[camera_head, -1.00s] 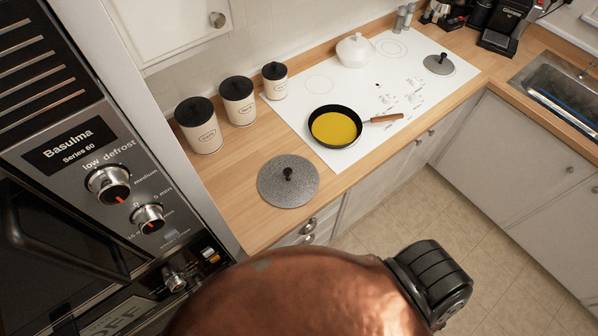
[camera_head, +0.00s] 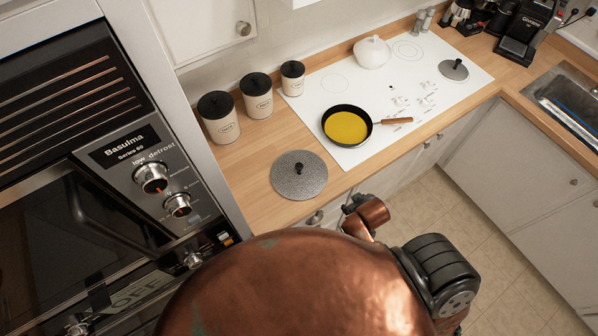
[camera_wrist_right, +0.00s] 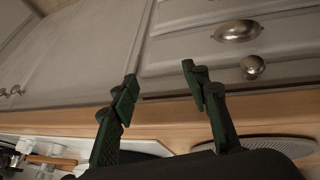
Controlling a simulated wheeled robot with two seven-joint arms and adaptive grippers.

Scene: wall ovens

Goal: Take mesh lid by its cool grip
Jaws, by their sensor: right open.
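The mesh lid (camera_head: 284,183) is a round grey speckled disc with a black knob grip (camera_head: 299,168). It lies flat on the wooden counter in front of the canisters, left of the frying pan. In the right wrist view part of the mesh lid (camera_wrist_right: 275,146) shows at the lower right, behind my gripper; its knob is hidden there. My right gripper (camera_wrist_right: 160,80) is open and empty, its dark green fingers apart. In the head view, its dark end (camera_head: 352,204) shows small near the counter's front edge, right of and nearer than the lid, clear of it. My left gripper is out of view.
A frying pan (camera_head: 346,127) with yellow contents sits on the white cooktop (camera_head: 318,97), wooden handle pointing right. Several black-lidded canisters (camera_head: 217,124) stand behind the lid. A wall oven (camera_head: 110,170) rises at the left. A smaller grey lid (camera_head: 453,70) lies at the far right.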

